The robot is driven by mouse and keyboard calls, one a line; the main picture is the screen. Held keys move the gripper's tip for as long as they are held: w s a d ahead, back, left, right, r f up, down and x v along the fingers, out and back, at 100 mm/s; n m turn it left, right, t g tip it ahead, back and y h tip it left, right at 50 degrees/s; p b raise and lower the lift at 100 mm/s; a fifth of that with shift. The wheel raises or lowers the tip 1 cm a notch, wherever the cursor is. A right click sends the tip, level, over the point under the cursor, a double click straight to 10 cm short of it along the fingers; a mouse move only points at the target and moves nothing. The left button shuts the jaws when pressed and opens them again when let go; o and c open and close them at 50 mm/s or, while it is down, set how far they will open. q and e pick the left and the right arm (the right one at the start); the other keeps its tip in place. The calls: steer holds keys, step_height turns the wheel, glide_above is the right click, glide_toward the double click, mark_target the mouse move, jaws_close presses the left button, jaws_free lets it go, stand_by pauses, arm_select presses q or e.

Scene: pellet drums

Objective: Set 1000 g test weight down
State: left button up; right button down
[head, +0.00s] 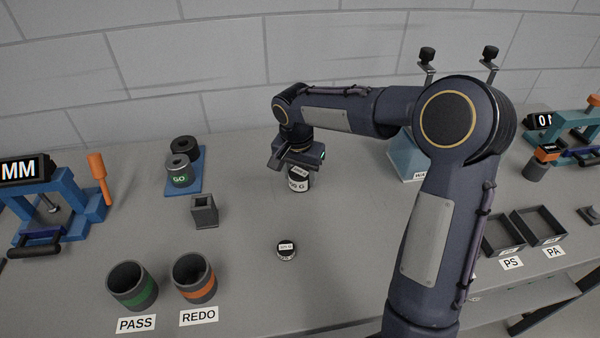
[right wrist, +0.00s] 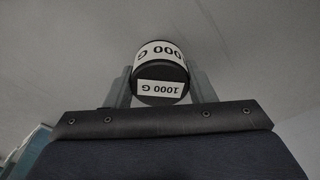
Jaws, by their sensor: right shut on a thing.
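The 1000 g test weight (right wrist: 160,75) is a dark cylinder with white "1000 G" labels on its top and side. My right gripper (right wrist: 160,88) has a finger on each side of it and is shut on it. In the head view the weight (head: 299,184) shows below my right gripper (head: 296,160), upright over the grey bench behind the small weight. I cannot tell whether its base touches the bench. My left gripper is not in view.
A small labelled weight (head: 286,250) stands nearer on the bench. The PASS cup (head: 132,287), REDO cup (head: 195,279), a square holder (head: 204,211) and a blue GO gauge tray (head: 197,184) are at left. PS (head: 501,237) and PA trays (head: 540,226) are at right.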

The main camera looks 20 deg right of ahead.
mark_target(298, 176)
steer(key=shift+f, duration=0.1)
steer(key=c, duration=0.6)
jaws_free()
steer(key=shift+c, duration=0.2)
step_height(298, 176, up, 12)
steer(key=s+a, duration=0.1)
steer(key=s+d+n+t+y, duration=0.1)
steer(key=s+n+t+y, duration=0.3)
steer(key=s, duration=1.2)
steer(key=s+a+f+n, duration=0.1)
steer(key=s+f, duration=0.1)
steer(key=s, duration=0.1)
steer(key=s+a+f+n, duration=0.1)
steer(key=s+f, duration=0.1)
steer(key=s, duration=0.1)
steer(key=s+a+f+n, duration=0.1)
steer(key=s+f+n, duration=0.1)
steer(key=s, duration=0.2)
steer(key=shift+a+f+t+y, duration=0.3)
steer(key=shift+a+y, duration=0.1)
